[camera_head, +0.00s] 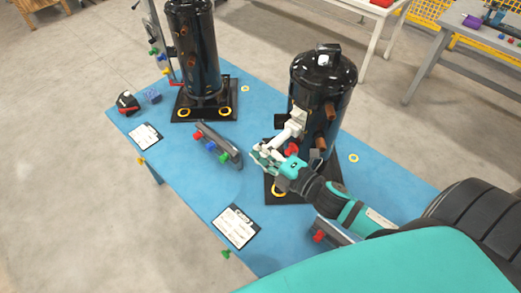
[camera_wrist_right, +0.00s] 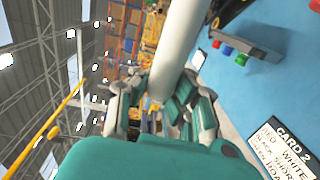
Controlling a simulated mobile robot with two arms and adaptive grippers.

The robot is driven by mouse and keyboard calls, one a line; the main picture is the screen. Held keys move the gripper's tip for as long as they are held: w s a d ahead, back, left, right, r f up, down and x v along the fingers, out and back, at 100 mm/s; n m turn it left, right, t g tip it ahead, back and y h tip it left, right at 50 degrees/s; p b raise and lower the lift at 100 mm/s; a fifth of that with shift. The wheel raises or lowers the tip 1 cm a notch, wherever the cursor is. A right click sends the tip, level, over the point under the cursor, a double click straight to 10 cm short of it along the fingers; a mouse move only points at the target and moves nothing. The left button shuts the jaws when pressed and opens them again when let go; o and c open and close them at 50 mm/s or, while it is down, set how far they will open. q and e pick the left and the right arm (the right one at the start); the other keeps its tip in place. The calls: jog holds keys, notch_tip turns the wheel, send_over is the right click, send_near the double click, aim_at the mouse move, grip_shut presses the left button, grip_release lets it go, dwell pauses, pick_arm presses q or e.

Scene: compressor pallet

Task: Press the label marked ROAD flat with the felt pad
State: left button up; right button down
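My right gripper (camera_head: 278,158), teal and grey, is in front of the right black compressor (camera_head: 325,88). Its fingers are around a white bar-like tool (camera_head: 288,134) that slants up toward the compressor's side and ends in a pale block. The white tool (camera_wrist_right: 180,45) also runs between the fingers in the right wrist view, where the gripper (camera_wrist_right: 160,105) looks shut on it. I cannot tell whether the pale block is the felt pad or touches the compressor. No label marked ROAD can be made out on the compressor. My left gripper is not in view.
The blue tabletop (camera_head: 195,190) holds another black compressor (camera_head: 192,50), a rack with coloured pieces (camera_head: 218,145), and two clipboards (camera_head: 235,228) (camera_head: 145,136). The near clipboard reads CARD 2 (camera_wrist_right: 290,145) in the wrist view. A red and black item (camera_head: 127,103) lies at the far left.

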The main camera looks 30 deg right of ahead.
jog(key=shift+w+d, duration=0.15)
jog(key=shift+d, duration=0.25)
dwell(0.5)
jog(key=shift+r, duration=0.1)
jog(key=a, duration=0.1)
jog(key=s+a, duration=0.1)
jog(key=a, duration=0.1)
jog(key=shift+s+a+p, duration=0.1)
jog(key=shift+a+p, duration=0.05)
jog(key=shift+p, duration=0.2)
dwell(0.4)
